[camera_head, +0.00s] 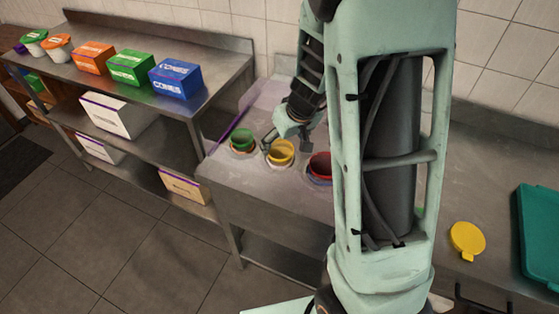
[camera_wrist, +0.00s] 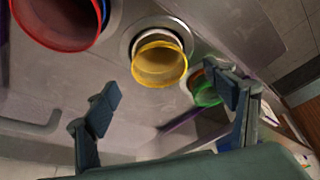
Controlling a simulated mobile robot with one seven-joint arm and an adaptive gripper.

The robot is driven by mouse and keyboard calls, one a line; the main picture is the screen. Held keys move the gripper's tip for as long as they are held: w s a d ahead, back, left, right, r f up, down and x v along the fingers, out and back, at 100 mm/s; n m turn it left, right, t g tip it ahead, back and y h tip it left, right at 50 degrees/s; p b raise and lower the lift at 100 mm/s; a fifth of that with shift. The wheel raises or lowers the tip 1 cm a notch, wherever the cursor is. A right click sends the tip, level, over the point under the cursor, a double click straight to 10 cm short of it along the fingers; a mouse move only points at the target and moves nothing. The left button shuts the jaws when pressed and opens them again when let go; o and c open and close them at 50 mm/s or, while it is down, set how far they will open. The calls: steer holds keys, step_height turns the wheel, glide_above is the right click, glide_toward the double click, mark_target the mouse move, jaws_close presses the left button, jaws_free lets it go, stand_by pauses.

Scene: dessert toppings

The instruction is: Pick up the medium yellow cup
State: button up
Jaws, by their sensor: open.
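The yellow cup (camera_head: 281,154) sits in a round holder on the metal counter, the middle one of three cups in a row. In the wrist view the yellow cup (camera_wrist: 160,65) lies ahead of my gripper (camera_wrist: 168,92), sideways between its spread fingers. My gripper (camera_head: 286,147) is open and empty, close to the yellow cup. The frames do not clearly show whether a finger touches the cup. The lower part of the cup is hidden in its holder.
A green cup (camera_head: 242,138) stands left of the yellow one and a red cup (camera_head: 320,165) right of it, partly behind my arm. One finger is near the green cup (camera_wrist: 207,92) in the wrist view. A yellow lid (camera_head: 467,240) and teal case (camera_head: 538,235) lie right. Boxes (camera_head: 130,68) fill the left shelf.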

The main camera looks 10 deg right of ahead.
mark_target(281, 148)
steer(key=shift+b+x, duration=0.3)
steer(key=shift+x, duration=2.35)
steer(key=shift+w+r, duration=0.1)
steer(key=shift+w, duration=0.05)
steer(key=c, duration=1)
